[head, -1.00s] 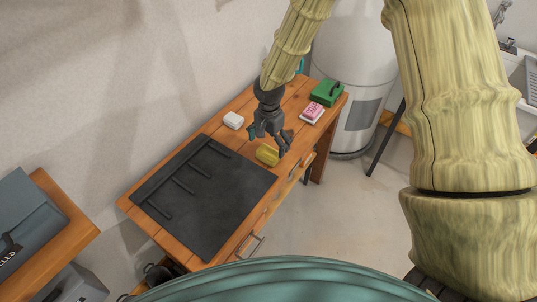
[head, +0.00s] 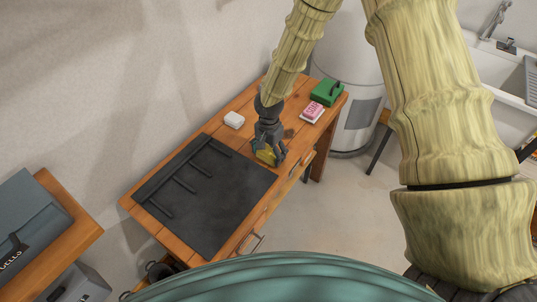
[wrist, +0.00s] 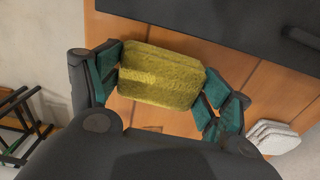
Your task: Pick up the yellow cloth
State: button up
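The yellow cloth (wrist: 160,75) is a thick, rounded block in the wrist view, lying on the wooden table. In the head view it shows partly (head: 265,156), with my gripper (head: 268,150) over it. In the wrist view my gripper (wrist: 160,82) has one finger at each short side of the cloth. The fingers are spread wide, with their teal pads close to the cloth's edges. Firm contact on both sides cannot be made out.
A dark mat or rack (head: 205,195) covers the table's near left part. A white item (head: 234,120), a pink box (head: 312,111) and a green case (head: 326,91) stand farther back. The wooden table's (head: 229,253) front edge is close to my gripper.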

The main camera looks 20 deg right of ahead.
aim_at(269, 153)
jog(key=c, duration=0.3)
jog(key=shift+r, duration=0.15)
jog(key=shift+r, duration=0.5)
jog(key=shift+s+a+r+b, duration=0.1)
jog(key=shift+s+r+b, duration=0.1)
jog(key=shift+r+b, duration=0.3)
jog(key=shift+s+a+r+b, duration=0.1)
jog(key=shift+s+r+b, duration=0.15)
jog(key=shift+r, duration=0.3)
jog(key=s+a+b, duration=0.1)
jog(key=s+a, duration=0.1)
jog(key=s, duration=0.2)
jog(key=s+a+r+b, duration=0.1)
jog(key=s, duration=0.4)
jog(key=s+a+b, duration=0.1)
jog(key=s+a, duration=0.1)
jog(key=s, duration=0.3)
jog(key=shift+a+r, duration=0.3)
